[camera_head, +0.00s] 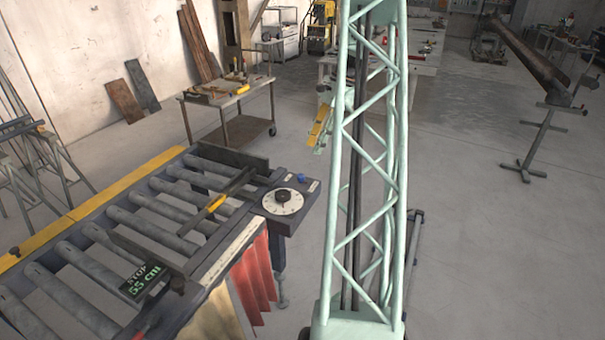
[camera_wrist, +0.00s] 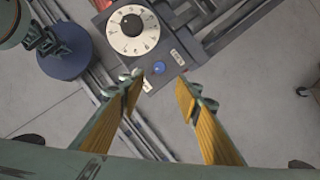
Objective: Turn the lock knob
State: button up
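A round white dial (camera_head: 283,201) with a black centre knob (camera_head: 283,195) is set on a dark control plate at the right end of the roller table. A small blue knob (camera_head: 301,177) sits on the same plate, beside the dial. In the wrist view the dial (camera_wrist: 133,30) is at the top, with the blue knob (camera_wrist: 159,67) just below and right. I cannot tell which knob is the lock knob. My gripper (camera_wrist: 160,90) is open and empty, its yellow fingers apart and short of the blue knob in the picture. In the head view one yellow finger (camera_head: 319,127) shows left of my lattice column.
The roller table (camera_head: 120,215) fills the left, with a yellow edge and a crossing bar (camera_head: 215,203). Red strips (camera_head: 252,272) hang below the plate. A tool cart (camera_head: 228,98) stands behind.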

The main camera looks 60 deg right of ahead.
aim_at(301, 175)
jog(key=shift+x, duration=6.55)
jog(key=shift+a, duration=0.1)
jog(key=c, duration=0.9)
